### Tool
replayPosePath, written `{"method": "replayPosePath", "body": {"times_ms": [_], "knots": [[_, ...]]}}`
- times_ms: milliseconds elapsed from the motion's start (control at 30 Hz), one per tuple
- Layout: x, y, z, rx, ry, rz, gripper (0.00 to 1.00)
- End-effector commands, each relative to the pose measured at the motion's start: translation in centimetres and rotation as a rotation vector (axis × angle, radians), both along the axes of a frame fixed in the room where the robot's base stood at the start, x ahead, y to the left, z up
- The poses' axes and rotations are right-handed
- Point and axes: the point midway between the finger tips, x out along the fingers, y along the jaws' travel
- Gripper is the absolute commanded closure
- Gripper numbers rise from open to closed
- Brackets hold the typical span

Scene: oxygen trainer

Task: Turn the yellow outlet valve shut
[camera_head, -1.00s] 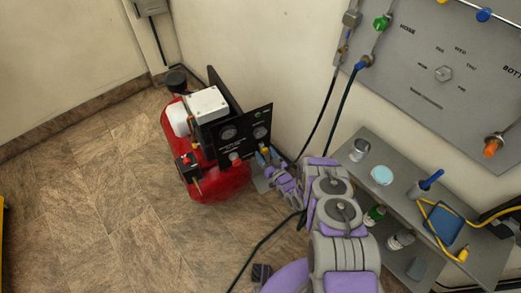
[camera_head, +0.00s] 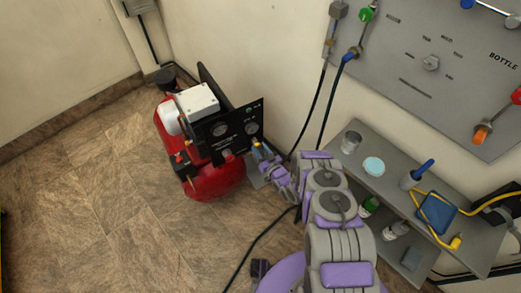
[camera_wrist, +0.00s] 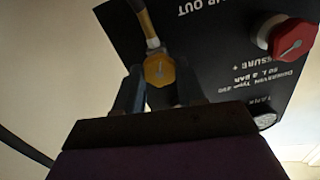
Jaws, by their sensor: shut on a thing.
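The yellow outlet valve (camera_wrist: 159,71) is a small yellow knob under a brass fitting on the compressor's black panel (camera_wrist: 225,60). In the wrist view my gripper (camera_wrist: 158,88) has its two fingers on either side of the knob, closed on it. In the head view my gripper (camera_head: 261,155) is at the right lower edge of the black panel. The valve there is small and mostly hidden by the fingers. The red compressor (camera_head: 215,180) stands on the floor against the wall.
A red knob (camera_wrist: 293,36) sits on the same panel, right of the valve in the wrist view. A grey shelf (camera_head: 345,165) with cups and tools stands right of my arm. A black hose (camera_head: 265,240) runs along the floor. Floor at left is clear.

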Motion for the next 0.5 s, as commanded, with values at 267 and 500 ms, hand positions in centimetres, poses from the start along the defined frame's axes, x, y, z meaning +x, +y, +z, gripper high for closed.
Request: {"method": "replayPosePath", "body": {"times_ms": [267, 500], "knots": [[-0.08, -0.16, -0.10, 0.124, 0.088, -0.003, 0.91], [-0.04, -0.38, -0.08, 0.299, 0.206, -0.004, 0.91]]}}
